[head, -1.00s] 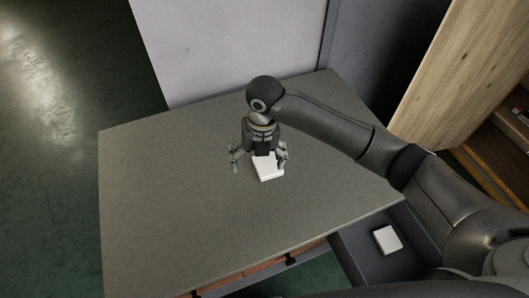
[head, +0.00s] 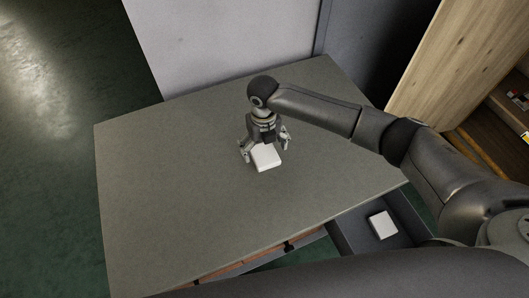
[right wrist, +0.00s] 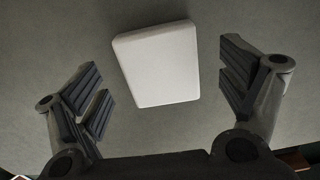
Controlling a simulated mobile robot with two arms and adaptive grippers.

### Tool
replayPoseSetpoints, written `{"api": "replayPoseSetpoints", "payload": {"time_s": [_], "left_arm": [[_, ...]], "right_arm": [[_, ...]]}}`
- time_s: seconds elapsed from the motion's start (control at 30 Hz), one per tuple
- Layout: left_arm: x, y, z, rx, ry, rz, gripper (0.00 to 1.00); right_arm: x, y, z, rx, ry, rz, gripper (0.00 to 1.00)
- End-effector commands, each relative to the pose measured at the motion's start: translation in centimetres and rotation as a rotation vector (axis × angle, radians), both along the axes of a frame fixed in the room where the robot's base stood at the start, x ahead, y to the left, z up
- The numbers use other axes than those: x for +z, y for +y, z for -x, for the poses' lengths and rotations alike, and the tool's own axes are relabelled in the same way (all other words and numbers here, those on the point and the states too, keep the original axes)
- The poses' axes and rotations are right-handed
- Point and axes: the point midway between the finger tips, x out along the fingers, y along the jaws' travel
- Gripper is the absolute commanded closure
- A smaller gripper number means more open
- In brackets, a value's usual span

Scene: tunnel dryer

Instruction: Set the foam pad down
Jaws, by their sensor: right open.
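A white foam pad (head: 266,158) lies on the grey tabletop (head: 190,190), near its middle. My right gripper (head: 264,155) is open just above and behind the pad in the head view. In the right wrist view the pad (right wrist: 157,64) sits between and beyond the spread fingers (right wrist: 165,92), with a gap on each side. Neither finger touches it there. My left gripper is not in view.
A second white pad (head: 383,225) lies in an open grey drawer (head: 352,238) at the table's front right. A wooden shelf unit (head: 440,65) stands at the right. A pale panel (head: 225,40) stands behind the table. The left of the tabletop is clear.

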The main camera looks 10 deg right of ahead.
Motion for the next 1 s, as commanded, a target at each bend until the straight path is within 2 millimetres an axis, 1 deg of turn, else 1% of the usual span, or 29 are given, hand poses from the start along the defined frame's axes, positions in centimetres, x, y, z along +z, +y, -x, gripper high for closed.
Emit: {"api": "replayPoseSetpoints", "payload": {"time_s": [0.1, 0.17, 0.4, 0.7, 0.77, 0.8, 1.0], "left_arm": [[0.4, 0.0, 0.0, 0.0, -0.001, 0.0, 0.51], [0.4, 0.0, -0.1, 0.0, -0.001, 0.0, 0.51], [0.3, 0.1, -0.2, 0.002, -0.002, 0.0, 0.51], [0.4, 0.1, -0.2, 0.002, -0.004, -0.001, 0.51], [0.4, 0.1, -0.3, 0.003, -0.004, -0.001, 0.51], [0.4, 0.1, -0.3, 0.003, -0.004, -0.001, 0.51], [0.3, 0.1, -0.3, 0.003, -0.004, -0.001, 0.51]], "right_arm": [[-1.3, 0.1, 0.0, 0.0, 0.0, -0.001, 0.08], [-1.7, 0.1, 0.0, 0.0, 0.001, 0.0, 0.08], [-1.9, 0.1, 0.0, 0.001, -0.001, 0.0, 0.08], [-1.9, 0.1, 0.0, 0.0, -0.001, 0.0, 0.46], [-1.9, 0.1, 0.0, 0.0, -0.001, 0.0, 0.46], [-1.9, 0.1, 0.0, 0.0, -0.001, 0.0, 0.48], [-1.8, 0.1, 0.0, 0.0, -0.002, 0.0, 0.49]]}}
